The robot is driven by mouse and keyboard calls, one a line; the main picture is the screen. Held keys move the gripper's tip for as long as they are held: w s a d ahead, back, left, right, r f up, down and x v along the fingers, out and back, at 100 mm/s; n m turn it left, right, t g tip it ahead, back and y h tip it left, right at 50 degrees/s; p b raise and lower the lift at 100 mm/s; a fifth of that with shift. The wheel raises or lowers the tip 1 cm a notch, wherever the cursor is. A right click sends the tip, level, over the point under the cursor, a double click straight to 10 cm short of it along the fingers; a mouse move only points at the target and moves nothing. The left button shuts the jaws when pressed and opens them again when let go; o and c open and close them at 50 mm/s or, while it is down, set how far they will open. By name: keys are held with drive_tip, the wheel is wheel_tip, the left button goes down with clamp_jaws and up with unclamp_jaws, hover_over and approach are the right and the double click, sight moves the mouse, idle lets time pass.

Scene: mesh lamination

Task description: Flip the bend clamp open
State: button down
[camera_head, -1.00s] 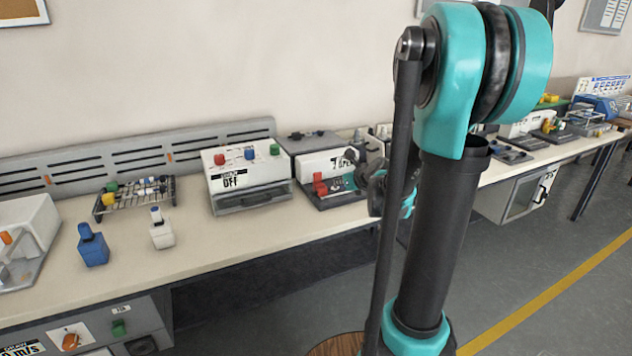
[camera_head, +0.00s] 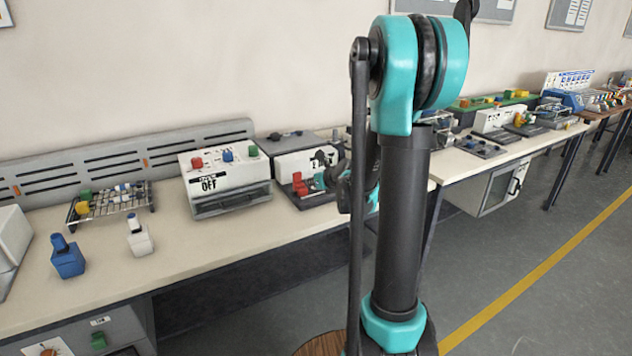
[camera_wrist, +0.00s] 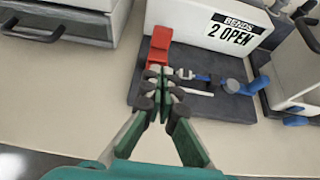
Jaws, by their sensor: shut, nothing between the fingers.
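The bend clamp is a red upright block with a small metal and blue mechanism on a dark base plate. The red part (camera_wrist: 159,46) shows in the wrist view at the plate's left, below a white panel lettered "BENDS 2 OPEN" (camera_wrist: 237,30). My gripper (camera_wrist: 162,84) is shut and empty, its dark fingertips just below the red part in the picture. The fingertips overlap the clamp's lower portion, and I cannot tell whether they touch it. In the head view the red clamp (camera_head: 298,184) is small, with my wrist close at its right.
A white box marked "OFF" (camera_head: 222,180) stands left of the clamp station. A blue bottle (camera_head: 67,258), a white bottle (camera_head: 139,236) and a wire rack (camera_head: 108,202) are farther left. The bench front (camera_head: 230,235) is clear. A blue knob (camera_wrist: 258,84) lies right of the clamp.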

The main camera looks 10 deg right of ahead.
sight(299, 178)
drive_tip(key=x, duration=0.4)
drive_tip(key=r+x, duration=0.1)
drive_tip(key=x, duration=0.2)
drive_tip(key=shift+w+a+r, duration=0.1)
drive_tip(key=shift+w, duration=0.25)
drive_tip(key=shift+w+a, duration=0.15)
drive_tip(key=shift+w, duration=0.3)
drive_tip(key=shift+w+a+r, duration=0.1)
drive_tip(key=shift+w+a, duration=0.15)
drive_tip(key=shift+w, duration=0.5)
drive_tip(key=shift+w+a+f, duration=0.1)
drive_tip(key=shift+w+a, duration=0.1)
drive_tip(key=shift+w, duration=0.55)
drive_tip(key=shift+w+a+r, duration=0.1)
drive_tip(key=shift+w+a, duration=0.15)
drive_tip(key=shift+w, duration=0.45)
